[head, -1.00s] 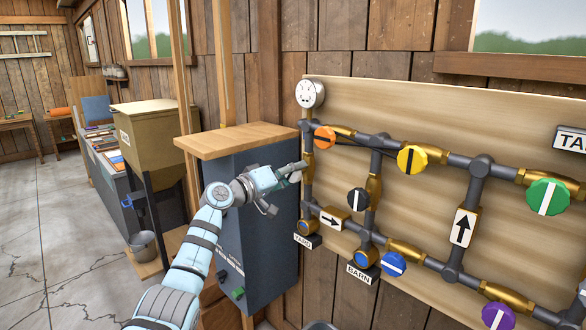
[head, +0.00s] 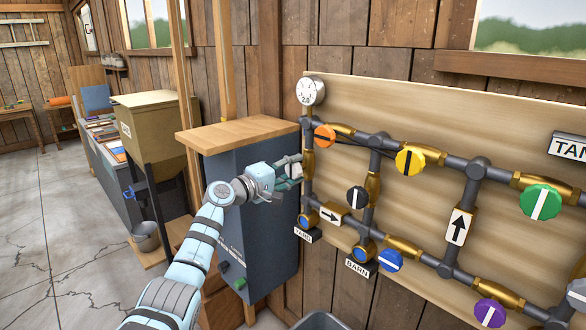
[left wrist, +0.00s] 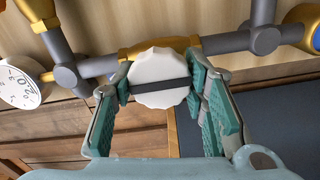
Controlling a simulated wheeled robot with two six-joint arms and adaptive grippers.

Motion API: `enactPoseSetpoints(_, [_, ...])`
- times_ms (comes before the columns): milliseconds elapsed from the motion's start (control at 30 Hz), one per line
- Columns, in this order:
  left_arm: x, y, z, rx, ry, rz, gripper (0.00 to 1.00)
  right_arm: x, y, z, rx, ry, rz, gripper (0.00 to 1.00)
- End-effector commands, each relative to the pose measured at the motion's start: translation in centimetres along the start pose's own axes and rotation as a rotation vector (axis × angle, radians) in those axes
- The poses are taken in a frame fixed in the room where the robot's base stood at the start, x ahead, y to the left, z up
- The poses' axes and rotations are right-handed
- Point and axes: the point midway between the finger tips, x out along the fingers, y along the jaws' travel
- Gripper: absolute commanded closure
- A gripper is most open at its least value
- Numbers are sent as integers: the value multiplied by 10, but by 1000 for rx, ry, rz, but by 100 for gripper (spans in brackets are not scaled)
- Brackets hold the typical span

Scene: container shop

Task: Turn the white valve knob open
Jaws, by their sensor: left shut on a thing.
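The white valve knob (left wrist: 158,70) has a dark stripe across its face and sits on a brass valve body (left wrist: 145,52) on the left upright pipe. In the left wrist view its stripe runs roughly along the pipe, at a slight angle to it. My left gripper (left wrist: 160,88) is shut on the knob, with a green-padded finger on each side of its rim. In the head view my left gripper (head: 291,168) reaches the left edge of the pipe board and hides most of the knob. My right gripper is not in view.
A round gauge (head: 312,92) tops the pipe. Orange (head: 325,136), black (head: 357,198), yellow (head: 410,160), blue (head: 390,260), green (head: 540,202) and purple (head: 489,313) knobs share the board. A dark cabinet (head: 230,190) with a wooden top stands close behind my left arm.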

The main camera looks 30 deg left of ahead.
Motion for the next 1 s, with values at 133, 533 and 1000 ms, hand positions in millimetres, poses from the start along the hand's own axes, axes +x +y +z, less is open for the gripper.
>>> enactPoseSetpoints(133, [0, -2, 0, -6, -1, -2, 88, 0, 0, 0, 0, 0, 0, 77])
enactPoseSetpoints(533, [0, -1, 0, -4, -1, -1, 39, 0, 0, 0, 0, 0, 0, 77])
enactPoseSetpoints(1000, [-35, -2, -2, 3, 2, -3, 39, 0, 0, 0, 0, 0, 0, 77])
